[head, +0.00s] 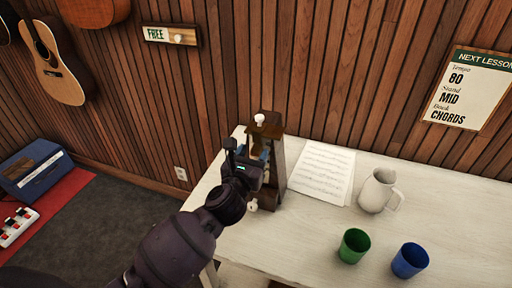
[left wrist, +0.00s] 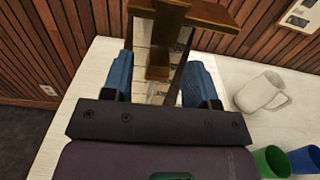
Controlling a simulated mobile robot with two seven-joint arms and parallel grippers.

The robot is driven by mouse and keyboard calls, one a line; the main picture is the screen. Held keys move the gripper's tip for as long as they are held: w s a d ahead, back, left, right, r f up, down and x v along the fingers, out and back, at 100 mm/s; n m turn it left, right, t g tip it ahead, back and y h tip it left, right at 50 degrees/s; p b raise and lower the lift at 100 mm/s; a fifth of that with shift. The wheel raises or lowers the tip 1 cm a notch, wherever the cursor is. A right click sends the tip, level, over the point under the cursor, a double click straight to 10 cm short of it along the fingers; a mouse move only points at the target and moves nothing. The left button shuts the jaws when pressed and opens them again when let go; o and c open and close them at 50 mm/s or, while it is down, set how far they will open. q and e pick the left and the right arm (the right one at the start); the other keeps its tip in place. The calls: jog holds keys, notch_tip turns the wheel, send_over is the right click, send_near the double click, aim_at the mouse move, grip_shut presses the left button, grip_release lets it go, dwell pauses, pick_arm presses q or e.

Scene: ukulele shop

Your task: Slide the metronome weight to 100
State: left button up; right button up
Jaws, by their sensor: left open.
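The metronome (head: 276,165), a tall dark-brown wooden case with a pale front, stands on the white table near the wall. A pale knob sits on its top and another low on its side. In the left wrist view its front (left wrist: 143,58) lies beyond my fingers, with a brown upright piece (left wrist: 158,73) in the middle. I cannot tell which part is the sliding weight or read the scale. My left gripper (head: 248,160) is open at the metronome's front, its blue fingers (left wrist: 160,78) spread either side of the brown piece. Contact is unclear. My right gripper is out of view.
Sheet music (head: 322,172), a white pitcher (head: 377,190), a green cup (head: 353,246) and a blue cup (head: 409,261) are on the table (head: 300,235), right of the metronome. The wall sign (head: 466,92) reads Tempo 80, MID, CHORDS. The table's front middle is clear.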

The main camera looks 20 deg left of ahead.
pick_arm(q)
jog(key=shift+w, duration=1.35)
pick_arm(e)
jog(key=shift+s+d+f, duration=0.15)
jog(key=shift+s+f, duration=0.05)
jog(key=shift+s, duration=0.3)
